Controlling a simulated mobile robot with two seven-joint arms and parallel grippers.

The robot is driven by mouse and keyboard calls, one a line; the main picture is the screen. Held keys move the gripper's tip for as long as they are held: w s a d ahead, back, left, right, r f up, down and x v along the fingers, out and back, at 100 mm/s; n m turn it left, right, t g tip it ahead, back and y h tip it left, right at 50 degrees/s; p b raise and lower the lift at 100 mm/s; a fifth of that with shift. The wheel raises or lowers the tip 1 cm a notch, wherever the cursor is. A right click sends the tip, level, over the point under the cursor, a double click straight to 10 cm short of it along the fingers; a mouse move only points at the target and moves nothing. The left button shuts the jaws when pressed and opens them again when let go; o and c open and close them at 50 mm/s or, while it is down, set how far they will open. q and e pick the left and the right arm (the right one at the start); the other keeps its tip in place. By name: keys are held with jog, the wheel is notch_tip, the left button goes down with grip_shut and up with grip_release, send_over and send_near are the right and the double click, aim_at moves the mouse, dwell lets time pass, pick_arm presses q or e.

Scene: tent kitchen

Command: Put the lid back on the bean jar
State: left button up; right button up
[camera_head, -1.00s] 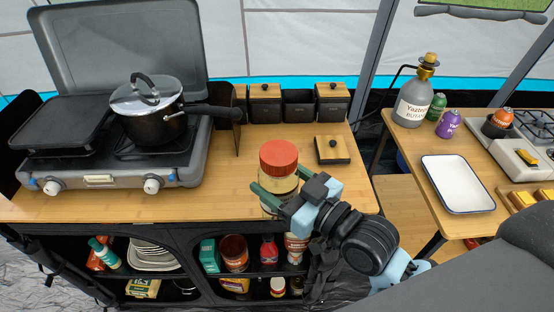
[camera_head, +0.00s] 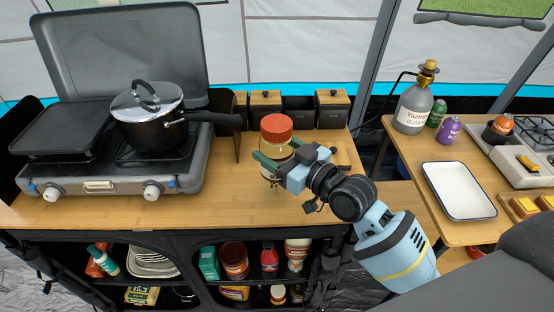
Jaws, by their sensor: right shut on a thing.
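My right gripper (camera_head: 279,160) is shut around the body of a clear jar (camera_head: 275,150) with a red lid (camera_head: 276,127). The jar is upright over the counter; I cannot tell if its base touches the wood. At the back edge, a dark square canister (camera_head: 299,112) stands without a lid. Dark canisters with wooden lids stand on its left (camera_head: 265,106) and right (camera_head: 332,108). A loose square wooden lid (camera_head: 343,158) lies on the counter, mostly hidden behind my right gripper. No label shows which container is the bean jar. My left gripper is not in view.
A camping stove (camera_head: 100,180) with a lidded pot (camera_head: 150,117) fills the counter's left; the pot handle points right. The counter (camera_head: 215,170) is clear between stove and jar. On the right table are a white tray (camera_head: 458,190) and a gas bottle (camera_head: 413,105).

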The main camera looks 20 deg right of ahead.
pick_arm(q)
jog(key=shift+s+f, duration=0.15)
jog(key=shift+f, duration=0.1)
pick_arm(e)
jog(key=shift+f, duration=1.7)
jog(key=shift+f, duration=0.15)
jog(key=o, duration=1.9)
jog(key=shift+f, duration=0.1)
jog(key=shift+r, duration=0.25)
jog(key=shift+s+d+f, duration=0.1)
jog(key=shift+s+d, duration=0.1)
jog(key=shift+s, duration=0.05)
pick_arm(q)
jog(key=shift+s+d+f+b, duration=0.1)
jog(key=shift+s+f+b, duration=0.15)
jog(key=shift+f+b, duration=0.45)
pick_arm(e)
jog(key=v, duration=1.1)
jog(key=shift+s, duration=0.2)
